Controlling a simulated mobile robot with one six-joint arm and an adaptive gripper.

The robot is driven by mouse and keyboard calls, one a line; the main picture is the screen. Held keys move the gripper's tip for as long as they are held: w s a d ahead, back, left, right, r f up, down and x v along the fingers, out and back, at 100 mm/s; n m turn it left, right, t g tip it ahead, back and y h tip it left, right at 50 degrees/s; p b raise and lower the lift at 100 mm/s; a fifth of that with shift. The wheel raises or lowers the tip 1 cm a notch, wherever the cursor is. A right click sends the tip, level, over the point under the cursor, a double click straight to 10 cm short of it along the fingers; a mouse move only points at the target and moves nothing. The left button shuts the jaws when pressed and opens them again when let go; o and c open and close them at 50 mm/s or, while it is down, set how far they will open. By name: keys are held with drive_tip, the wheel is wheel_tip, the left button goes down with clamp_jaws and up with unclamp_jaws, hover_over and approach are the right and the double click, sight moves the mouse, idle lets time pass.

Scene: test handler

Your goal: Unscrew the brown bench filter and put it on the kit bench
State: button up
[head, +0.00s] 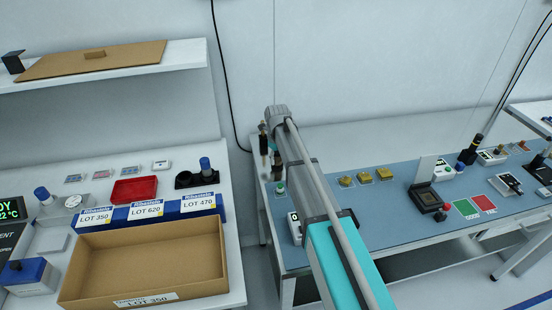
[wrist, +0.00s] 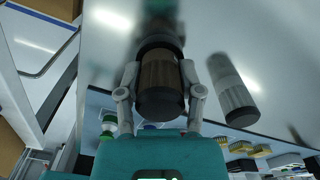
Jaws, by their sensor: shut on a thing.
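The brown bench filter (wrist: 160,78) is a brown cylinder with a dark end cap, in the middle of the wrist view. My gripper (wrist: 159,72) is shut on it, one finger on each side. Its far end meets a dark collar (wrist: 159,43); I cannot tell whether it is still threaded there. In the head view my arm reaches to the wall above the left end of the blue-topped bench (head: 385,215). The held filter is hard to make out there. I cannot tell which bench is the kit bench.
A grey filter (wrist: 233,92) hangs close to the right of my gripper. A white bench at left holds an open cardboard box (head: 150,262), a red tray (head: 134,190) and blue lot bins. Yellow blocks (head: 365,178) and small devices stand on the blue top, with bare patches between.

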drive_tip(key=n, duration=0.5)
drive_tip(key=shift+s+n, duration=0.1)
drive_tip(key=shift+n, duration=1.9)
drive_tip(key=shift+n, duration=0.8)
drive_tip(key=n, duration=0.5)
drive_tip(key=shift+d, duration=0.1)
drive_tip(key=n, duration=0.4)
drive_tip(key=shift+s+n, duration=0.1)
drive_tip(key=shift+n, duration=0.3)
